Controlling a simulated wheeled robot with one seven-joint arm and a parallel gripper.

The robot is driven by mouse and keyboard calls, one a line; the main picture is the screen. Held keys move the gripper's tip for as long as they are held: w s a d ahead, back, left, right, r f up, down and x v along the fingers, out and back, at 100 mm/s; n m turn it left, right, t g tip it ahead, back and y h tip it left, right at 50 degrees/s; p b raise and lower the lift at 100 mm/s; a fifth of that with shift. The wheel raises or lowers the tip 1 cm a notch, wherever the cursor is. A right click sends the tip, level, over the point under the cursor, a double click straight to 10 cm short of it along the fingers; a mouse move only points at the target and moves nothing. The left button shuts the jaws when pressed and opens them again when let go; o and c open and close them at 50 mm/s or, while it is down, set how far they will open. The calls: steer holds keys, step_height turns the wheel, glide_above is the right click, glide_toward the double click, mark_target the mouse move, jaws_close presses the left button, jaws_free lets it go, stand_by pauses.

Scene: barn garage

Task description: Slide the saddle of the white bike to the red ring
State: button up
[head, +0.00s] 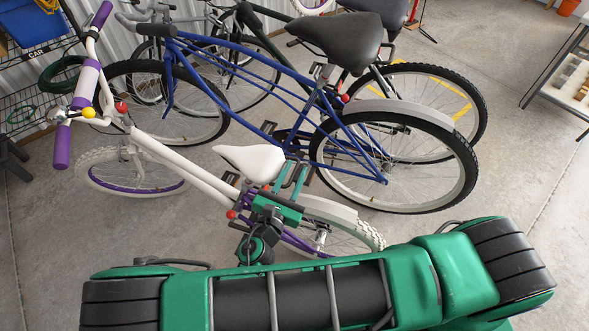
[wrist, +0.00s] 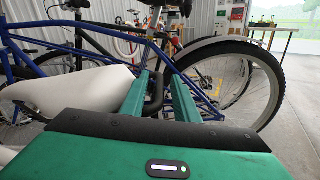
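The white bike (head: 165,155) with purple grips stands in front of a blue bike. Its white saddle (head: 250,163) is at mid-frame in the head view. In the wrist view the saddle (wrist: 80,92) lies left of both fingers. My gripper (head: 292,172) is just right of the saddle, its two green fingers apart. The wrist view shows the open fingers (wrist: 162,80) with a dark bar visible between or behind them. No grip on the saddle shows. A small red spot (head: 267,187) shows under the saddle; I cannot tell whether it is the red ring.
The blue bike (head: 225,95) stands close behind, its rear wheel (head: 465,160) right of my gripper. A dark bike (head: 480,90) stands beyond it. A wire rack (head: 40,75) is at the left and a table (head: 570,80) at the right. Concrete floor (head: 520,190) is clear at the right.

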steer(key=v, duration=0.9)
steer(key=shift+s+a, duration=0.2)
steer(key=shift+s, duration=0.1)
